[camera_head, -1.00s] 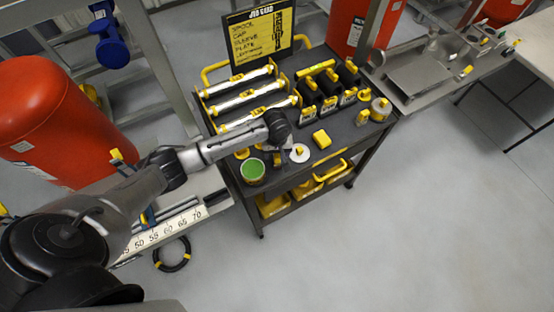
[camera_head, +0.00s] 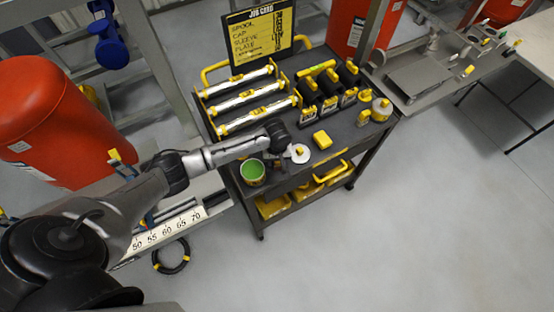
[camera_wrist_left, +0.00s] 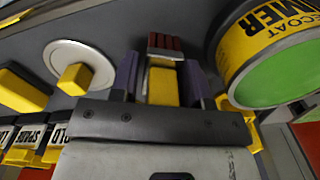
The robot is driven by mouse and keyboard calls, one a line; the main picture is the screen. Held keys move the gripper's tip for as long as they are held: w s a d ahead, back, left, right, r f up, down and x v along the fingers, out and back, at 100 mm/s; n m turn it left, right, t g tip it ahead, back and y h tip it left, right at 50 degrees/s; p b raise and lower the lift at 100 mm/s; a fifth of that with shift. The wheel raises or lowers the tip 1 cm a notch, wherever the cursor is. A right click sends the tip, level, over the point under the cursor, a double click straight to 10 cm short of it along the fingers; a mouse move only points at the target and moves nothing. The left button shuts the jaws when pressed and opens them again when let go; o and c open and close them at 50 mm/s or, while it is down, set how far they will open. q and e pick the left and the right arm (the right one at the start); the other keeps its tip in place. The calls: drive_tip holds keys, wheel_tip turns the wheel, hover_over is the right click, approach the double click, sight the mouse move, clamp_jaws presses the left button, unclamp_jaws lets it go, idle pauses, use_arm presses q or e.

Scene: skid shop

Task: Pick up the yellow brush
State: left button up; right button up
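My left gripper (camera_head: 277,160) points down over the front of the dark cart top (camera_head: 345,150), and in the head view the arm hides much of what is under it. In the left wrist view, the purple fingers of my left gripper (camera_wrist_left: 160,78) stand on either side of the yellow brush (camera_wrist_left: 164,85), which has a dark red end. A narrow gap seems to show beside its handle, so the fingers look open around it, not clamped. The brush is hidden behind the gripper in the head view. My right gripper is not in view.
A tin with a green top (camera_head: 253,173) stands close left of the gripper, and a white disc with a yellow knob (camera_head: 300,153) lies close right. A yellow block (camera_head: 322,139) is further right. Silver tubes in yellow holders (camera_head: 250,102) lie behind.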

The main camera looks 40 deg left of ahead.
use_arm(q)
drive_tip(key=c, duration=0.7)
drive_tip(key=shift+r, duration=0.45)
drive_tip(key=r, duration=0.2)
drive_tip(key=r+p, duration=0.1)
drive_tip(key=shift+d+r, duration=0.35)
drive_tip(key=shift+r, duration=0.05)
drive_tip(key=s+d+r+p, duration=0.1)
drive_tip(key=d+r, duration=0.5)
drive_tip(key=d, duration=0.5)
drive_tip(key=shift+s+r+p, duration=0.15)
drive_tip(key=shift+s+p, duration=0.1)
drive_tip(key=shift+p, duration=0.05)
drive_tip(key=o, duration=0.4)
drive_tip(key=shift+a, duration=0.1)
drive_tip(key=shift+c, duration=1.2)
